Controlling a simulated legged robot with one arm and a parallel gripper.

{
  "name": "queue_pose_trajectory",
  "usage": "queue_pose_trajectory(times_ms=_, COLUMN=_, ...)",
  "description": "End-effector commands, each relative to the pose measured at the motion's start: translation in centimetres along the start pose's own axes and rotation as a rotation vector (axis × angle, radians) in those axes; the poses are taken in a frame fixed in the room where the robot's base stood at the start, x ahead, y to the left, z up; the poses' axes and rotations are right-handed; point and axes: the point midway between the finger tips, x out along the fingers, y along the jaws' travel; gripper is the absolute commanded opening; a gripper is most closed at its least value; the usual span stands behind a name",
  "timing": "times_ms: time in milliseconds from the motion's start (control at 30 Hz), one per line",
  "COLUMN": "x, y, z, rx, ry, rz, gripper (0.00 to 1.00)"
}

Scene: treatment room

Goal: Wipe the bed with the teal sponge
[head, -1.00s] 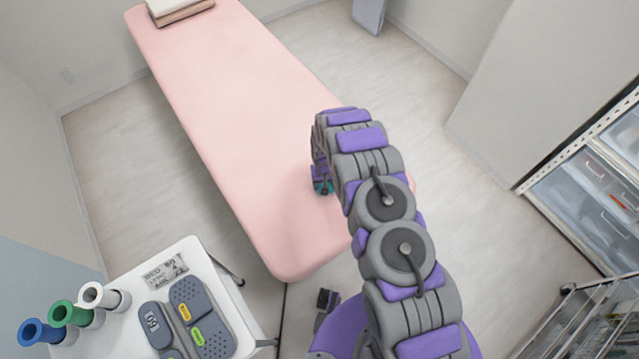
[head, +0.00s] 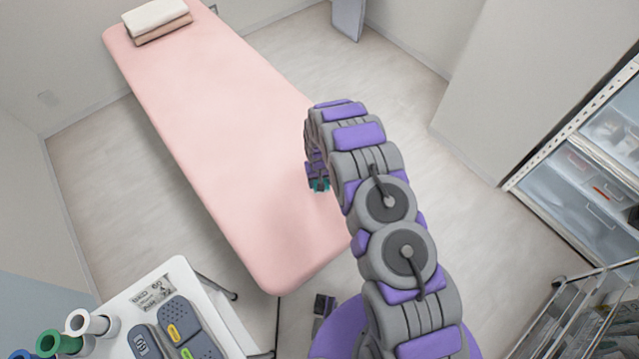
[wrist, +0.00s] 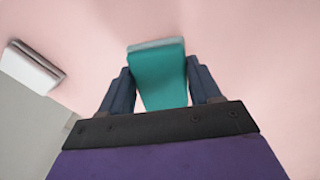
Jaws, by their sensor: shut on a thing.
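The bed (head: 205,110) has a plain pink top and runs from the upper left to the middle of the head view. It also fills much of the wrist view (wrist: 245,50). My gripper (wrist: 160,90) is shut on the teal sponge (wrist: 160,78), with one finger on each side of it. The sponge has a pale grey far edge. In the head view, the sponge (head: 318,185) is a small teal patch under my gripper, over the bed's right side near its near end. My arm hides part of that edge. I cannot tell whether the sponge touches the bed.
Folded towels (head: 156,20) lie at the bed's far end. A white side table (head: 215,310) with rolls and a grey device (head: 180,328) stands at lower left. A shelf cabinet (head: 590,170) and a wire cart (head: 590,315) are at right. Floor (head: 415,75) is clear beyond the bed.

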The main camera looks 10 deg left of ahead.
Motion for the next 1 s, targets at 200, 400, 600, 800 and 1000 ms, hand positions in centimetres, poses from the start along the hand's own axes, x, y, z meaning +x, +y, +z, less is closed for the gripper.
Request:
queue_pose_trajectory(times_ms=200, x=-2.2, y=0.3, z=-0.1, rx=0.001, ry=0.0, rz=0.0, gripper=0.3)
queue_pose_trajectory(times_ms=400, x=-3.5, y=0.8, z=-0.1, rx=0.002, ry=0.0, rz=-0.003, gripper=0.3)
queue_pose_trajectory(times_ms=600, x=-3.5, y=0.8, z=-0.1, rx=0.002, ry=0.0, rz=-0.003, gripper=0.3)
queue_pose_trajectory(times_ms=800, x=-3.4, y=0.6, z=-0.2, rx=0.002, ry=-0.001, rz=0.0, gripper=0.3)
queue_pose_trajectory(times_ms=1000, x=-3.3, y=0.6, z=-0.1, rx=-0.002, ry=-0.001, rz=0.0, gripper=0.3)
